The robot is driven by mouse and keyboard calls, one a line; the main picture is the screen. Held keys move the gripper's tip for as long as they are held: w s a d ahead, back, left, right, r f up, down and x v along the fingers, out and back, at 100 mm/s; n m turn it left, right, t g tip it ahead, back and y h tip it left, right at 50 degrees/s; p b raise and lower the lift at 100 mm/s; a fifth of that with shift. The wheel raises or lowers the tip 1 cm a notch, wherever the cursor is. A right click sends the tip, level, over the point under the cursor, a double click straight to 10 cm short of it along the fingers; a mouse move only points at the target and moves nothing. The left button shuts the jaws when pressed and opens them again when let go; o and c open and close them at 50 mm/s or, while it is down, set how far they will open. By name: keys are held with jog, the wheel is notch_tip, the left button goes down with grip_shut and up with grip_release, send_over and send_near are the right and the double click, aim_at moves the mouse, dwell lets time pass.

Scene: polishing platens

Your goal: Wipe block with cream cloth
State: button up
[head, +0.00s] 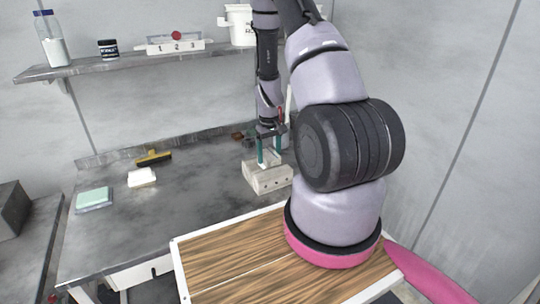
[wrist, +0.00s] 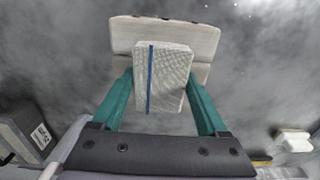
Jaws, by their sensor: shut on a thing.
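The pale block (head: 268,179) stands on the grey bench, with small dark holes in its front face. It also shows in the wrist view (wrist: 135,38), partly hidden behind the cloth. My gripper (head: 269,160) is directly above the block, pointing down. In the wrist view its green fingers (wrist: 160,92) are shut on the sides of a folded cream cloth (wrist: 172,80) with a dark blue stripe. The cloth overlaps the block's top in that view. I cannot tell whether it touches the block or hangs just above it.
A white folded pad (head: 142,178), a pale green pad in a tray (head: 93,199) and a yellow-black brush (head: 153,158) lie on the bench (head: 200,195) left of the block. A shelf (head: 120,66) with a bottle, jar and bucket runs above. The bench between is clear.

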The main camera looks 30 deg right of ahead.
jog(key=shift+s+r, duration=0.2)
jog(key=shift+s, duration=0.05)
jog(key=shift+w+r, duration=0.1)
jog(key=shift+r, duration=3.75)
